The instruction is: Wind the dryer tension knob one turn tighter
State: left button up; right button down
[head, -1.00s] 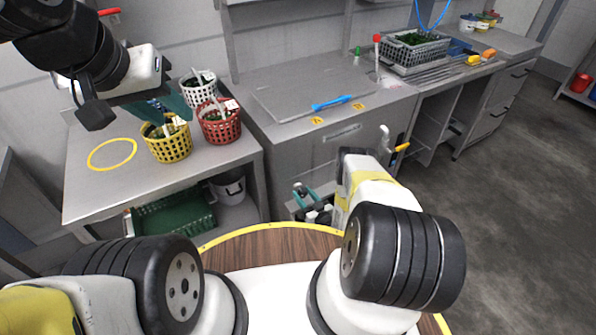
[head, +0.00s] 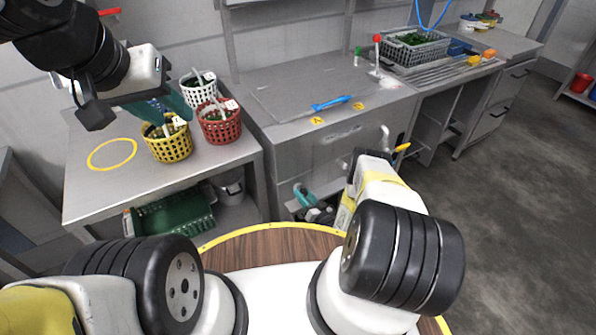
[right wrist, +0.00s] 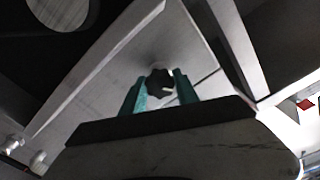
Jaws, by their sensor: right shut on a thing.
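The dark tension knob (right wrist: 160,83) sits on a grey metal panel in the right wrist view. The teal fingers of my right gripper (right wrist: 160,92) stand on both sides of it and are shut on it. In the head view my right gripper (head: 304,195) is low in front of the steel cabinet, and the knob cannot be made out there. My left gripper (head: 172,108) is raised at the upper left, over the side table near the baskets. Its teal fingers are partly hidden, and I cannot tell whether they are open.
A yellow basket (head: 168,142), a red basket (head: 219,123) and a white basket (head: 198,90) stand on the left table beside a yellow ring (head: 112,154). A blue tool (head: 331,103) lies on the counter. A grey crate of greens (head: 414,50) stands further right.

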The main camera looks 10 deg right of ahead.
jog(key=m, duration=0.3)
jog(key=shift+d+m, duration=0.1)
jog(key=shift+m, duration=0.2)
jog(key=shift+f+m, duration=0.1)
jog(key=shift+m, duration=1.8)
jog(key=shift+s, duration=0.1)
jog(key=c, duration=0.9)
grip_release()
jog(key=v, duration=0.7)
jog(key=shift+s, duration=0.35)
